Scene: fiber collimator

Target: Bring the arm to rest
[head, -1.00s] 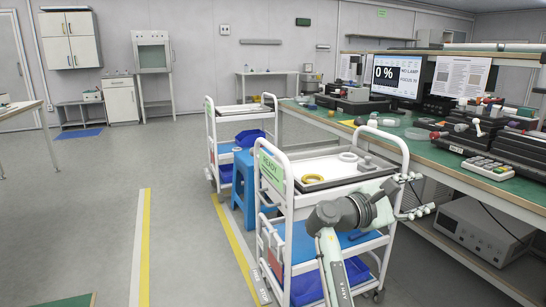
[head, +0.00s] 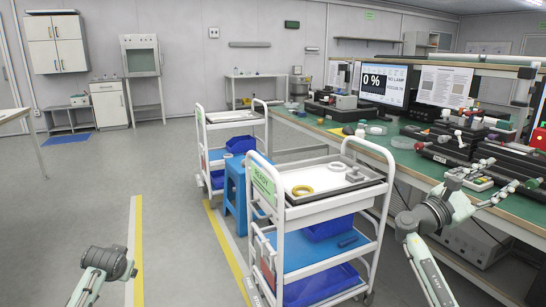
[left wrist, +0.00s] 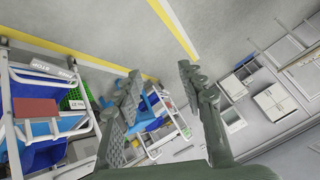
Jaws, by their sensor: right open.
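My right arm (head: 428,268) rises from the bottom right of the head view, beside the near trolley. My right gripper (head: 500,178) is open and empty, its fingers apart, appearing in front of the bench edge; I cannot tell how far it is from the bench. My left arm (head: 100,268) shows at the lower left over bare floor; its gripper cannot be made out there. In the left wrist view my left gripper (left wrist: 160,72) is open, with a wide gap and nothing between the fingers.
The green bench (head: 410,165) runs along the right. Floor at left is clear.

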